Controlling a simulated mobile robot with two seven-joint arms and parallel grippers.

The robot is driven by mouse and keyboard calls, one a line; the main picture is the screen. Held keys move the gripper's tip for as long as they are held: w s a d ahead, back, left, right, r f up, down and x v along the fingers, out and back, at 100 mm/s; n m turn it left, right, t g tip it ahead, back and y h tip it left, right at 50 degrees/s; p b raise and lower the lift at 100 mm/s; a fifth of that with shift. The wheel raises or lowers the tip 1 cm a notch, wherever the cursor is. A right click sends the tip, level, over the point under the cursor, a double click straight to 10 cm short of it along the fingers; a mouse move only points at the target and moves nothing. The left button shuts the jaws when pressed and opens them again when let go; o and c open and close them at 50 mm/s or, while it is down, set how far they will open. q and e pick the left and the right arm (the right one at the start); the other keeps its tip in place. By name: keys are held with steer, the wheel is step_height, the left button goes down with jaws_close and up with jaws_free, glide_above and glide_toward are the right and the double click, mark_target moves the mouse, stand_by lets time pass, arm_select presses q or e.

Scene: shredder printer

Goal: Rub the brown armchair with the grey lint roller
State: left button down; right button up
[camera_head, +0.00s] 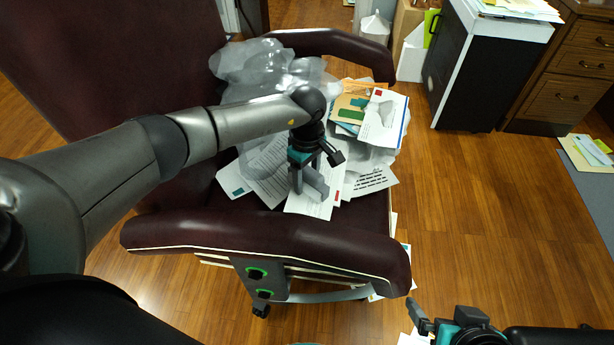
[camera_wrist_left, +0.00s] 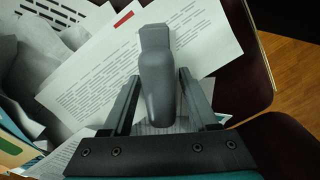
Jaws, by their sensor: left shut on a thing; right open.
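The brown armchair (camera_head: 270,235) is dark and glossy, with its seat covered in papers and its backrest at the upper left. My left gripper (camera_head: 308,186) is over the seat, just beyond the near armrest, pointing down. It is shut on the grey lint roller (camera_head: 316,186). In the left wrist view the roller (camera_wrist_left: 160,85) lies between the two fingers of the gripper (camera_wrist_left: 160,85), its narrow end pointing away over a printed sheet. Whether it touches the papers is not clear. My right gripper (camera_head: 424,326) is open and empty at the bottom edge, low right of the chair.
Printed sheets (camera_head: 265,170), envelopes (camera_head: 382,120) and a translucent grey plastic bag (camera_head: 265,65) cover the seat. A black and white cabinet (camera_head: 465,75) and wooden drawers (camera_head: 565,75) stand at the upper right. The wooden floor (camera_head: 480,200) right of the chair is mostly clear.

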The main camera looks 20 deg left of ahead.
arm_select(q)
steer(key=shift+w+r, duration=0.2)
steer(key=shift+r, duration=0.05)
